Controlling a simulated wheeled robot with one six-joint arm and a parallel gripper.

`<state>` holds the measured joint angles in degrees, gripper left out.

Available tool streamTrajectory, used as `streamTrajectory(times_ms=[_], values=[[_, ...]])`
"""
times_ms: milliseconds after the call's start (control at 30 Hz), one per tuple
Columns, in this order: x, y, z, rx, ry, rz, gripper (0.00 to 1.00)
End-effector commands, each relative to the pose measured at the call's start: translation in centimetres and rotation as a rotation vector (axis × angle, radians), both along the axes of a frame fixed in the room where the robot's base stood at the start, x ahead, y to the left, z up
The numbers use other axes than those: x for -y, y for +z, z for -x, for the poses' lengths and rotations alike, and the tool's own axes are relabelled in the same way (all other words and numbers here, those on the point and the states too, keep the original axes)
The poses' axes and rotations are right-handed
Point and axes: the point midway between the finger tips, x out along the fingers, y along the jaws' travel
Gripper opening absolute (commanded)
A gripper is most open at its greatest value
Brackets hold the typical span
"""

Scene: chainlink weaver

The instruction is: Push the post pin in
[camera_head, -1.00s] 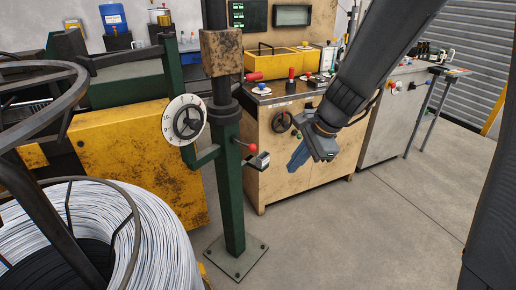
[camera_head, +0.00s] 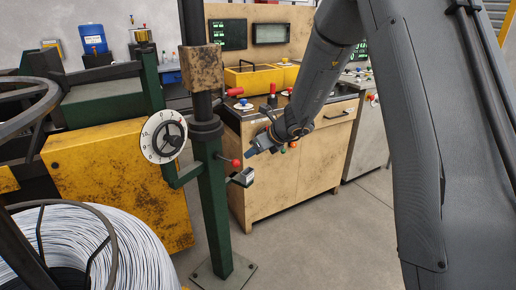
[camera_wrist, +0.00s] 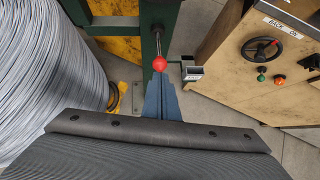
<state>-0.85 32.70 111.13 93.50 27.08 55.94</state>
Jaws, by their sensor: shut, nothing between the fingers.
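The post pin has a red ball knob (camera_head: 236,163) and sticks out of the right side of the green post (camera_head: 214,205). In the wrist view its red knob (camera_wrist: 159,64) shows just past my fingertips, with its thin rod running up the picture behind it. My gripper (camera_head: 250,150) has blue fingers, shut and empty, pointing at the post from the right, close to the knob. The fingers also show in the wrist view (camera_wrist: 160,88). I cannot tell whether they touch the knob.
A small bracket block (camera_head: 242,177) juts from the post just below the pin. A white dial handwheel (camera_head: 163,136) is left of the post. A wire coil (camera_head: 80,250) fills the lower left. A wooden cabinet (camera_head: 300,175) stands behind my gripper. Floor right of the post is clear.

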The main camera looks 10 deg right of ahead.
Motion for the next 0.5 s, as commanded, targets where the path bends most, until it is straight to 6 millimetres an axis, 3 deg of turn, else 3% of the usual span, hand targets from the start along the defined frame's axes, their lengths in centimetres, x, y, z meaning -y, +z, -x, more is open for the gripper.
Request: streamTrajectory(times_ms=[200, 500], values=[[-1.8, -2.7, -1.9, -0.003, 0.003, 0.001, 0.0], [-3.0, -4.4, -3.3, -0.001, 0.001, 0.001, 0.0]])
